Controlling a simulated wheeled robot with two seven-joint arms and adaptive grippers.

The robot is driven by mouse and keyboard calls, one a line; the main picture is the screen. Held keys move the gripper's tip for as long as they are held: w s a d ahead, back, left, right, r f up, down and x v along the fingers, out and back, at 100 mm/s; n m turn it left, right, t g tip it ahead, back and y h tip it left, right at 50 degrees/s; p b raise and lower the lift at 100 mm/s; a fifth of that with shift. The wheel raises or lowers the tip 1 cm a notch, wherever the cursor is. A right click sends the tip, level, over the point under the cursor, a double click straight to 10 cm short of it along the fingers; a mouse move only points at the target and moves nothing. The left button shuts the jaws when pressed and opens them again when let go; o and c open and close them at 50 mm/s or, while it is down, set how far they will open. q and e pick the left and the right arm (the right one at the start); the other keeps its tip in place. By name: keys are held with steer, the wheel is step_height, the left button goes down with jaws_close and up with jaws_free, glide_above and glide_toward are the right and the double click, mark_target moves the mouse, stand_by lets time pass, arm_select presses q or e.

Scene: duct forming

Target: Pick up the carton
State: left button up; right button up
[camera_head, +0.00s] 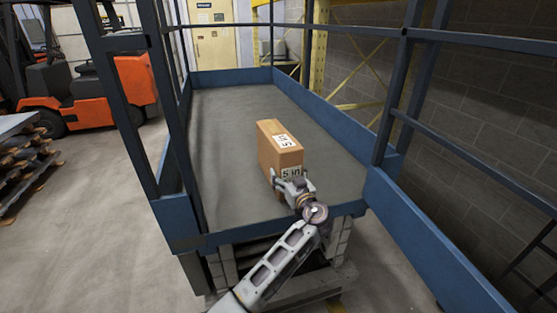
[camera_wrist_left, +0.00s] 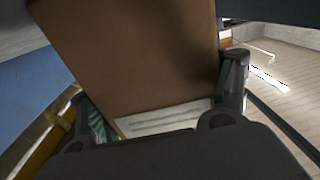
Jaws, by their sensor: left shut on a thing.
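The carton (camera_head: 267,147) is a brown box with white labels reading "5 in". In the head view it stands upright over the near part of the grey platform (camera_head: 225,115); I cannot tell whether it touches the platform. My left gripper (camera_head: 291,184) is at the carton's near lower end, shut on it. In the left wrist view the carton (camera_wrist_left: 135,55) fills the middle, with a finger of the left gripper (camera_wrist_left: 165,118) on each side. The carton's far side is hidden. My right gripper is not in view.
Blue edges (camera_head: 345,120) and dark upright posts (camera_head: 170,130) border the platform. A grey block wall (camera_head: 475,100) stands on the right. An orange forklift (camera_head: 135,80) and stacked pallets (camera_head: 25,160) are on the left. The platform behind the carton is clear.

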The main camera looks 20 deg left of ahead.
mark_target(287, 148)
arm_select(q)
steer(key=shift+w+r, duration=0.1)
steer(key=shift+r, duration=0.1)
steer(key=shift+r, duration=0.15)
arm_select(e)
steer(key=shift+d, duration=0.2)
arm_select(q)
steer(key=shift+r+b, duration=0.3)
steer(key=shift+r, duration=0.65)
step_height(287, 148, up, 6)
steer(key=shift+r+b, duration=0.1)
steer(key=shift+b, duration=0.6)
steer(key=shift+r, duration=0.85)
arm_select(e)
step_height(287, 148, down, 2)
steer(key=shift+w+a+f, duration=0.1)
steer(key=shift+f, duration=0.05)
arm_select(q)
steer(key=shift+f, duration=0.1)
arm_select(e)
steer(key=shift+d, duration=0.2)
